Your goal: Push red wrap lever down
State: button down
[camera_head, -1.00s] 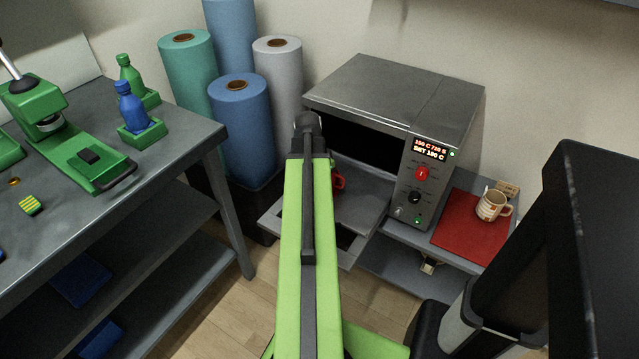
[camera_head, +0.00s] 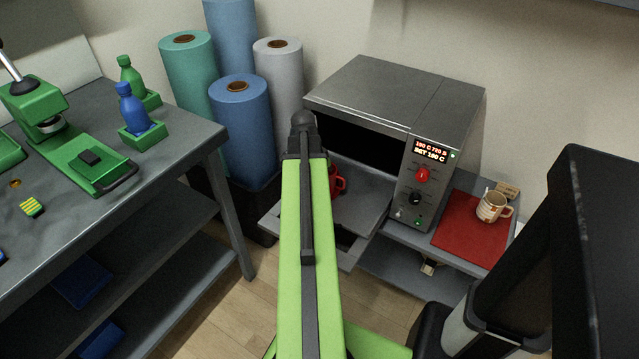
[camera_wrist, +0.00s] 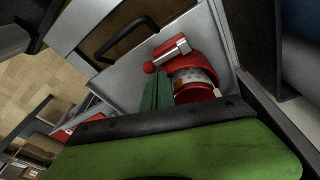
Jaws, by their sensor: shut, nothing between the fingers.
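The red wrap lever (camera_wrist: 171,52), with a ball at its lower left end and a pale bar, shows in the wrist view beside a red wrap around a mug (camera_wrist: 193,84). In the head view a red part of the wrap (camera_head: 337,184) shows just right of my arm, on the open oven door; the lever is hidden there. My gripper's green fingers (camera_wrist: 157,92) are shut and empty, just below the lever's ball in the picture. Contact cannot be told. In the head view my arm hides my fingers.
A striped mug (camera_head: 491,206) stands on a red mat (camera_head: 462,232) to the right. Rolls (camera_head: 240,120) stand behind; a workbench (camera_head: 190,150) is at left.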

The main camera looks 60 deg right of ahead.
jog(key=s+r+p, duration=0.2)
jog(key=r+p, duration=0.4)
jog(key=s+r+p, duration=0.2)
jog(key=r+p, duration=0.4)
jog(key=shift+s+a+r, duration=0.25)
jog(key=shift+a, duration=0.05)
jog(key=shift+f, duration=0.1)
